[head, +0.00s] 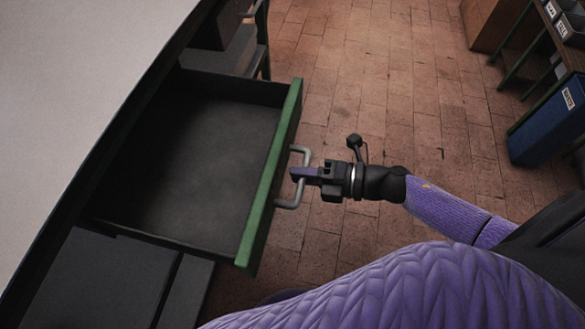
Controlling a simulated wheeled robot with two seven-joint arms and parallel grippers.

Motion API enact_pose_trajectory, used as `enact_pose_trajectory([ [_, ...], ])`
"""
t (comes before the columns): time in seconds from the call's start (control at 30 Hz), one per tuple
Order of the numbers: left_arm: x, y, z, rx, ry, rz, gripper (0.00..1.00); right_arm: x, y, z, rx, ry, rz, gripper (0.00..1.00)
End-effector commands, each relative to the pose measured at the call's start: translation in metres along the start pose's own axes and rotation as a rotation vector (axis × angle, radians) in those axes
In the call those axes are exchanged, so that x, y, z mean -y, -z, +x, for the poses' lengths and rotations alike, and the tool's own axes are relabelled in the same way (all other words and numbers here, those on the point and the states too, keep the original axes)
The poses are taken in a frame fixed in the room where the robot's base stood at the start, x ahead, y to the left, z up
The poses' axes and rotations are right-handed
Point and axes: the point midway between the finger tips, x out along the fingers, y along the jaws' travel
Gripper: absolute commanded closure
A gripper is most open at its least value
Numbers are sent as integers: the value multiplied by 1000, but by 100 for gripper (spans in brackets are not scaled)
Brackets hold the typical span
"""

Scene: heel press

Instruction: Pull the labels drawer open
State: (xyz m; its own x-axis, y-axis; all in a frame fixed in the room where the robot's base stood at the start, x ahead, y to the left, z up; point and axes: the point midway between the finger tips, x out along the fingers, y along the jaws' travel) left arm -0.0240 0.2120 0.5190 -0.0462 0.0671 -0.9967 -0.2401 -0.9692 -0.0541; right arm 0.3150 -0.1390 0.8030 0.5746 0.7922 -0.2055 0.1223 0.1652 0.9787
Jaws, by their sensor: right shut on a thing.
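The labels drawer (273,185) stands open from under the worktop, its green front pulled well out to the right. Its dark inside looks empty. A grey bow-shaped handle (303,158) sits on the outer face of the front. My right gripper (297,174) is at the handle from the right, shut on the handle's bar. No label on the drawer front can be seen from above. My left gripper does not show.
The pale worktop (75,90) fills the left side above the drawer. Another green-fronted part (262,22) shows beyond the drawer at the top. A blue bin (550,125) and a shelf with grey boxes (573,27) stand at the far right. The tiled floor between is clear.

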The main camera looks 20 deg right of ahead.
Motion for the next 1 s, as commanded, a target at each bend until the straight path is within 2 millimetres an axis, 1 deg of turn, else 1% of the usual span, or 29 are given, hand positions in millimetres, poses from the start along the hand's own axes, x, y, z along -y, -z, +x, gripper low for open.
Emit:
enact_pose_trajectory([
  [0.43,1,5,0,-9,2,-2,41,1,0,-3,1,0,0,100],
  [0.47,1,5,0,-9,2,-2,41,1,0,-3,1,0,0,78],
  [0.5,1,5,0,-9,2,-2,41,1,0,-3,1,0,0,69],
  [0.57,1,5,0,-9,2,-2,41,1,0,-3,1,0,0,57],
  [0.6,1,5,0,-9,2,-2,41,1,0,-3,0,0,0,48],
  [0.63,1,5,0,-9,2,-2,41,1,0,-3,0,0,0,47],
  [0.87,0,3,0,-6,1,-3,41,1,0,-3,0,0,0,47],
  [0.93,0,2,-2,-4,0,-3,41,0,0,-8,1,2,1,47],
  [1.0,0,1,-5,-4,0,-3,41,0,0,-21,1,4,2,47],
])
